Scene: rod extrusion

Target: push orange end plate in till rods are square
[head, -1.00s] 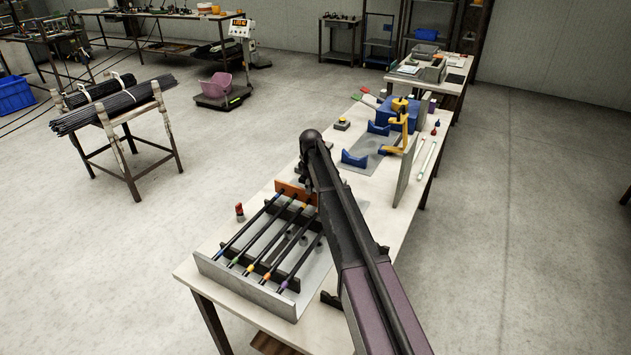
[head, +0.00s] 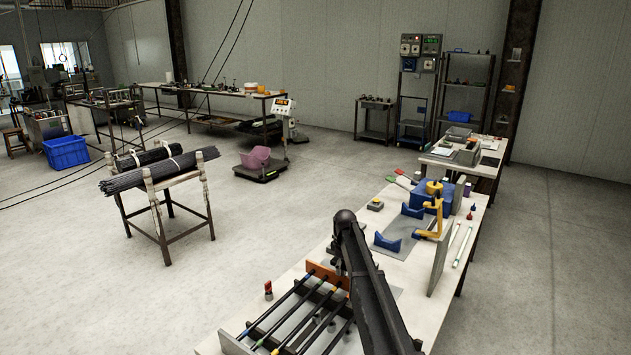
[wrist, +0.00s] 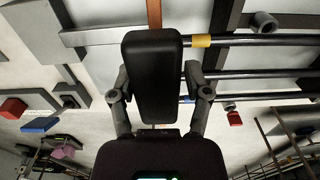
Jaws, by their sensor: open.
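The orange end plate (head: 325,273) stands upright across the far ends of several dark rods (head: 292,303) in a grey fixture (head: 233,344) on the near table. My arm covers the plate's right part in the head view. Contact with the plate cannot be told.
A small red-topped item (head: 268,289) stands left of the fixture. Blue cradles (head: 387,241) and a yellow clamp (head: 432,222) stand farther along the table (head: 425,327). A rack of dark rods (head: 163,176) stands on the floor at left, with open floor between.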

